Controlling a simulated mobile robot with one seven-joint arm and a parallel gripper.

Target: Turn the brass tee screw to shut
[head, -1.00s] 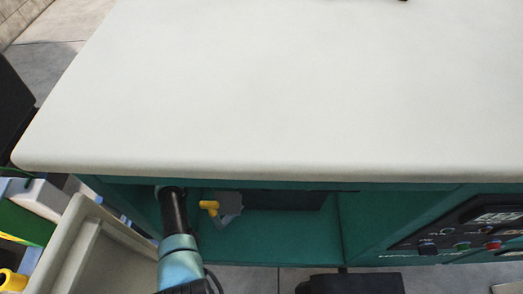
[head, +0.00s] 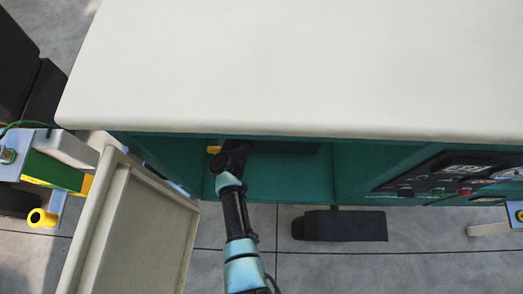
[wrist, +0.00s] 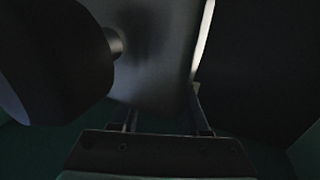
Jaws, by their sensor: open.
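A small yellow part (head: 213,149), likely the tee screw's handle, shows inside the teal bay just left of my arm in the head view. Most of it and its mounting are hidden by my arm and the top's edge. My gripper (wrist: 166,116) is open inside the bay, its two fingers apart in the wrist view. A broad grey surface (wrist: 158,60) lies beyond and between the fingers. A large dark round piece (wrist: 50,60) with a short stem stands close at the left. The wrist view is too dark to tell which is the screw, or whether the fingers touch anything.
The pale cabinet top (head: 300,70) overhangs the teal bay (head: 300,178). An open pale door (head: 140,230) stands to the left of my arm. A control panel (head: 440,175) is at right. Free floor (head: 340,265) lies in front.

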